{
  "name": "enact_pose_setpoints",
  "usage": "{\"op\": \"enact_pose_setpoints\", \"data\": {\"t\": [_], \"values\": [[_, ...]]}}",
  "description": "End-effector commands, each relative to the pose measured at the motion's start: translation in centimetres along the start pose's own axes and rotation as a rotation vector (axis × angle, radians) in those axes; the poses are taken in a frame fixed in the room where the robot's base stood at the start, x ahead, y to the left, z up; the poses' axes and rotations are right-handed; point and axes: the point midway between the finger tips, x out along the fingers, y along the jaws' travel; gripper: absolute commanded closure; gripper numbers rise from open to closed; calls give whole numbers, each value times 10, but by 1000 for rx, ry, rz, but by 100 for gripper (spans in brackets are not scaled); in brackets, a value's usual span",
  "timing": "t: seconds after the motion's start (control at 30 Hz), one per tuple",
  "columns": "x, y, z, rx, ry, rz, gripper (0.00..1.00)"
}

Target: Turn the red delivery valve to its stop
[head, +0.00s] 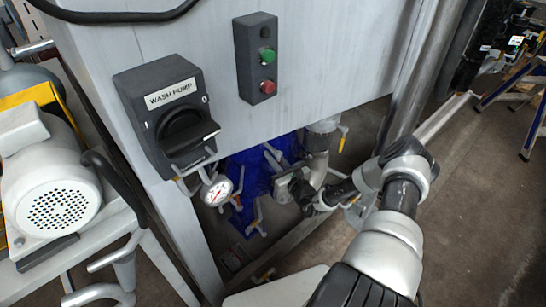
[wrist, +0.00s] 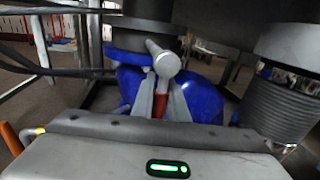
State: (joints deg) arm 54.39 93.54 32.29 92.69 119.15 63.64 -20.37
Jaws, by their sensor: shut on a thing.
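The red valve handle (wrist: 160,104) shows in the wrist view as a short red strip between my fingers, below the rounded end of a pale metal bar. My gripper (wrist: 161,96) is shut on it, one pale finger on each side. A blue pump body (wrist: 205,99) is just behind. In the head view my gripper (head: 308,194) is low, under the grey cabinet, by the metal pipework. The red handle cannot be made out there, and how far it is turned cannot be told.
The grey cabinet (head: 310,65) carries a black WASH PUMP switch (head: 185,130) and a box with green and red buttons (head: 256,57). A pressure gauge (head: 216,190) hangs below. A pale motor (head: 55,195) stands left. A ribbed hose (wrist: 275,105) is close on the right. Open floor lies right.

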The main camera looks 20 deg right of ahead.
Motion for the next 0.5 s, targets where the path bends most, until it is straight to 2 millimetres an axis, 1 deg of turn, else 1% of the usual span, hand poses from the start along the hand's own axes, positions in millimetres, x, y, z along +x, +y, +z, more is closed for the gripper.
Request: {"op": "enact_pose_setpoints", "data": {"t": [0.27,0.5], "values": [[-1,2,1,50,11,0,100],[-2,9,2,199,41,-1,100]]}}
